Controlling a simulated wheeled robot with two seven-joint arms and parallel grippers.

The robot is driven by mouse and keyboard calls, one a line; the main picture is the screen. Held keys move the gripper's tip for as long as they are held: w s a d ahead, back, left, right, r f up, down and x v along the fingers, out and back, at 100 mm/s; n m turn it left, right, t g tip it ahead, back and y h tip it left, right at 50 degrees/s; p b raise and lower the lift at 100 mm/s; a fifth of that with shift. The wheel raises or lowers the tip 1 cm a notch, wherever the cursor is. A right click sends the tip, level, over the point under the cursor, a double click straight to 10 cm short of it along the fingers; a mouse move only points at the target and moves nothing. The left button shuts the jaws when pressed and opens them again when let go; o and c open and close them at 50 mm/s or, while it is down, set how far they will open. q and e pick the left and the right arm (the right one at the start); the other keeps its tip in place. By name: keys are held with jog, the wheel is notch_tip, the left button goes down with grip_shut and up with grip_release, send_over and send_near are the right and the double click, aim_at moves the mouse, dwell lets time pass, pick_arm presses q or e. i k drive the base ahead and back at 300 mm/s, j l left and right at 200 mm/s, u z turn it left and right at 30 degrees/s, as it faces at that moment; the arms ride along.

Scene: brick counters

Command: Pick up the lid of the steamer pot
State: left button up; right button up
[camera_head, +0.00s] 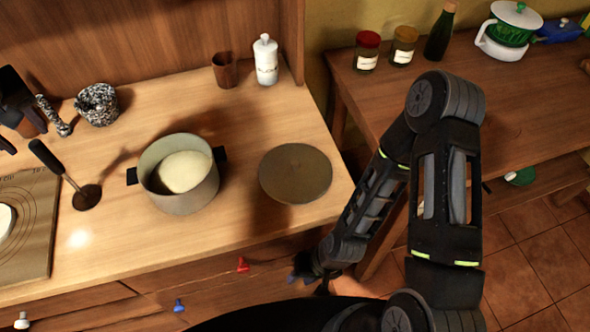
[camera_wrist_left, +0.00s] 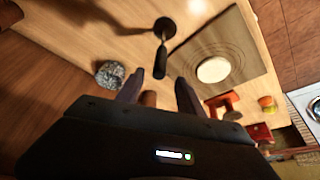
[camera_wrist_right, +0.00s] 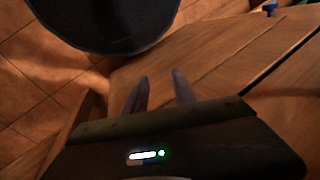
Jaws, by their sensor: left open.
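A white steamer pot (camera_head: 500,48) with a green basket stands at the back right of the right-hand counter in the head view. Its white lid (camera_head: 517,13) with a green knob sits on top. My right gripper (camera_head: 308,272) is low at the near counter's front edge, far from the lid. In the right wrist view its fingers (camera_wrist_right: 160,84) are apart and empty. My left gripper is outside the head view. In the left wrist view its fingers (camera_wrist_left: 158,88) are open and empty above the left-hand counter. Neither wrist view shows the lid.
A grey pot (camera_head: 182,200) with a pale rounded mass inside and a round brown disc (camera_head: 295,173) are on the left counter. Two jars (camera_head: 367,50) and a dark bottle (camera_head: 440,32) stand left of the steamer pot. The right counter's front is largely clear.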

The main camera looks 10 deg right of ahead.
aim_at(290, 173)
jog(key=k, duration=1)
